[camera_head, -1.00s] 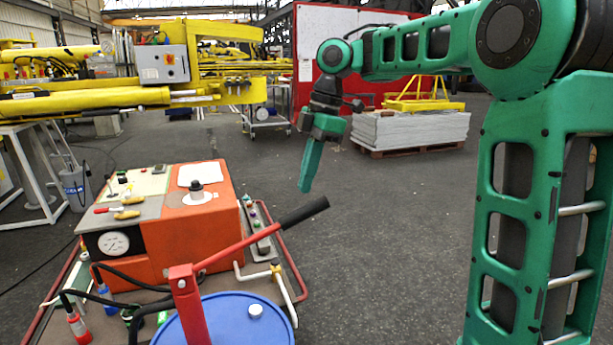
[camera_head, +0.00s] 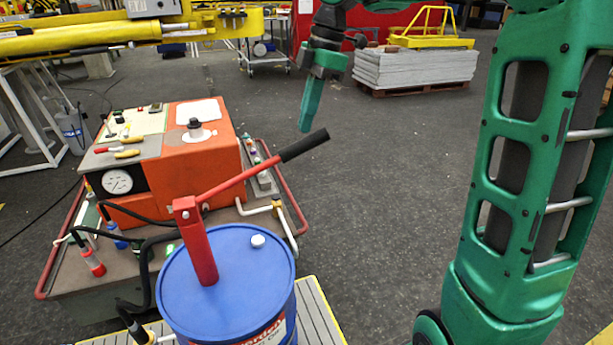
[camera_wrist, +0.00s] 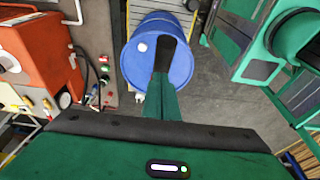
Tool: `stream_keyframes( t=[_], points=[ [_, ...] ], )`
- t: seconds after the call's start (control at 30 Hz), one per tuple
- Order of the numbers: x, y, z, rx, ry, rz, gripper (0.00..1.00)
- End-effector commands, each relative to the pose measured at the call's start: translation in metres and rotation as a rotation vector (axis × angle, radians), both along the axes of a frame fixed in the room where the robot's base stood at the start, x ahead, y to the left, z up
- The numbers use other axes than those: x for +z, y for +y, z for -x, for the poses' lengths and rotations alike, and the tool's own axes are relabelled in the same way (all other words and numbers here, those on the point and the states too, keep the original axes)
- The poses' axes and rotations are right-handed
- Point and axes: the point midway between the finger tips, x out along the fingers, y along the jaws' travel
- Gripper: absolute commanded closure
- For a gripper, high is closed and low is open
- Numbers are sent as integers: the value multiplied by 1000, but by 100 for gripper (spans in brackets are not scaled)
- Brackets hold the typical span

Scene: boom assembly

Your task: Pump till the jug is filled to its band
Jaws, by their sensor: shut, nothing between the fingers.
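A blue drum (camera_head: 215,300) carries a red hand pump (camera_head: 197,245). The pump's red lever (camera_head: 240,182) slopes up to the right and ends in a black grip (camera_head: 303,146). My gripper (camera_head: 304,130) is shut and empty, its green fingers pointing down close to the grip's upper end. In the wrist view, my shut fingers (camera_wrist: 163,78) line up with the black grip (camera_wrist: 167,52) over the blue drum (camera_wrist: 183,65). I cannot tell whether they touch it. A black hose runs down the drum's left side to a fitting (camera_head: 137,332) at the picture's bottom. I cannot make out the jug or its band.
An orange power unit (camera_head: 190,165) with a gauge and tools stands on a cart (camera_head: 75,280) behind and left of the drum. The drum stands on a slatted platform (camera_head: 318,312). A yellow boom (camera_head: 90,40) crosses the upper left. The floor right of the lever is clear.

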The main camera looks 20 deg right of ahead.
Motion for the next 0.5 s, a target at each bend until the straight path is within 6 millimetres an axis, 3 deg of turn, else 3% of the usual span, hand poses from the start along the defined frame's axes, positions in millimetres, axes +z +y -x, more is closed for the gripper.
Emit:
stream_keyframes(
  t=[0.5],
  points=[
    [-53,0,0,-1,1,0,100]
  ],
)
